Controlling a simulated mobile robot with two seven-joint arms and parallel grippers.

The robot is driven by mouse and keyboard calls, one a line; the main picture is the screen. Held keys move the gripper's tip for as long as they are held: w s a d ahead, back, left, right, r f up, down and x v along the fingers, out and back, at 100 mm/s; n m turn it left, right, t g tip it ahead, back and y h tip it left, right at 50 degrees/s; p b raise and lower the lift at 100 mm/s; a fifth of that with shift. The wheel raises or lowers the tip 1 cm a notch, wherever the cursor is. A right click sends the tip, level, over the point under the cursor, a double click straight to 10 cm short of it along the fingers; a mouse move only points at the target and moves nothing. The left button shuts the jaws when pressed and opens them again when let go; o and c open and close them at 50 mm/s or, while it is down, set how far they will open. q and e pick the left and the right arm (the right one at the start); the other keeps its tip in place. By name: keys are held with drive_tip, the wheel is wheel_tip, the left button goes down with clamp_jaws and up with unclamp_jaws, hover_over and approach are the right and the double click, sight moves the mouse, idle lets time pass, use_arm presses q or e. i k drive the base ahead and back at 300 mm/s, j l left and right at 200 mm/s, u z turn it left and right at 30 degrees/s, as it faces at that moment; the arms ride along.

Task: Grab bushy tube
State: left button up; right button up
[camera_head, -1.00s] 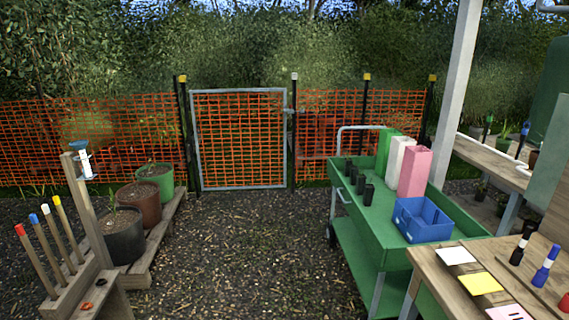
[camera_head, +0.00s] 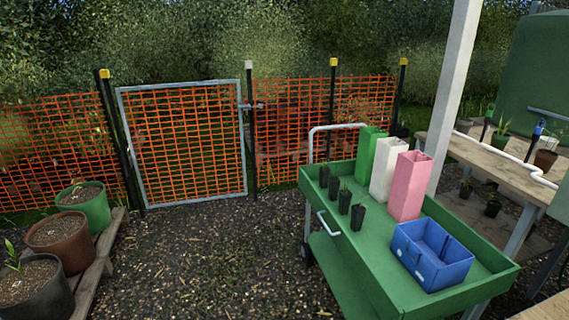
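Several small black plant tubes stand in a row along the left side of the green cart's (camera_head: 345,248) top tray. The nearest tube (camera_head: 357,217) and the one behind it (camera_head: 345,203) show small green shoots. Two more tubes, (camera_head: 334,188) and (camera_head: 324,177), stand farther back. At this size I cannot tell which tube is bushy. Neither of my grippers is in view.
Green (camera_head: 371,146), white (camera_head: 388,170) and pink (camera_head: 410,186) tall sleeves and a blue divided crate (camera_head: 432,256) share the cart. Large pots (camera_head: 61,241) stand on a low bench at left. A closed gate (camera_head: 185,145) stands behind open gravel (camera_head: 215,265).

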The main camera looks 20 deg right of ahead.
sight(333, 183)
drive_tip(key=i+z, duration=0.25)
drive_tip(key=i, duration=0.2)
drive_tip(key=i+j+z, duration=0.25)
drive_tip(key=i, duration=0.2)
drive_tip(key=i+j+z, duration=0.3)
drive_tip(key=i, duration=0.15)
drive_tip(key=i+j+z, duration=0.2)
drive_tip(key=z, duration=0.2)
drive_tip(key=i+j+z, duration=0.25)
drive_tip(key=z, duration=0.2)
drive_tip(key=i+j+z, duration=0.2)
drive_tip(key=j+z, duration=0.2)
drive_tip(key=i+j+z, duration=0.15)
drive_tip(key=j+z, duration=0.15)
drive_tip(key=z, duration=0.15)
drive_tip(key=j+z, duration=0.45)
drive_tip(key=j, duration=0.35)
drive_tip(key=j+z, duration=0.5)
drive_tip(key=j, duration=0.25)
